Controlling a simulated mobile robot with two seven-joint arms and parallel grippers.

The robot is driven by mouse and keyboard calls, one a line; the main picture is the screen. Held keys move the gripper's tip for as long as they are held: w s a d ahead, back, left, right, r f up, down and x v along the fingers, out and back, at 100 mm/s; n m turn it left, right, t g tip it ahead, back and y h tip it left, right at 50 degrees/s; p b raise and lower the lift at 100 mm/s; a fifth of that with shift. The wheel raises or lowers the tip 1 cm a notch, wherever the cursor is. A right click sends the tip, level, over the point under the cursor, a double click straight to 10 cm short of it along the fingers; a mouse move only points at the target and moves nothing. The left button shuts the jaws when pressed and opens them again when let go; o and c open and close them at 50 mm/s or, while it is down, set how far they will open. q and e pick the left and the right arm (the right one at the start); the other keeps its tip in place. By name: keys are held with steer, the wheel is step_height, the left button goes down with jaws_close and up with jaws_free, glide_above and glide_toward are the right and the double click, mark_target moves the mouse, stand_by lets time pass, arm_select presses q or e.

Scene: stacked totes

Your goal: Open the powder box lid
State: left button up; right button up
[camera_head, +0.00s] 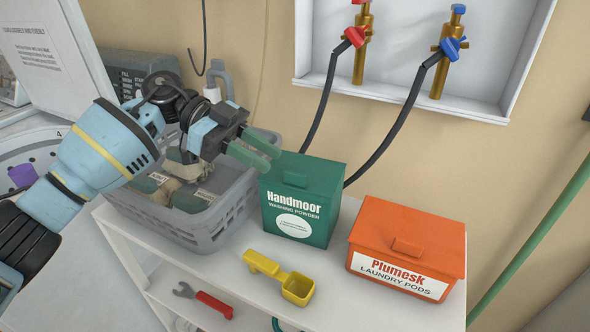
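The green Handmoor washing powder box (300,210) stands upright on the white shelf, near the middle of the view. Its lid (318,174) is shut, with a small raised handle (296,179) on top. My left gripper (262,152) reaches in from the left, above the grey basket and just left of the lid. Its two green fingers are apart with nothing visible between them. It appears not to touch the box. My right gripper is not in view.
An orange Plumesk laundry pods box (402,245) stands to the right. A yellow scoop (281,276) lies in front on the white shelf (250,298). A red-handled wrench (208,300) lies lower down. Black hoses hang behind the boxes.

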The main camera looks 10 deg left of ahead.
mark_target(294, 173)
arm_select(q)
steer(key=x, duration=0.6)
steer(key=shift+d+f, duration=0.15)
steer(key=shift+d, duration=0.2)
jaws_close()
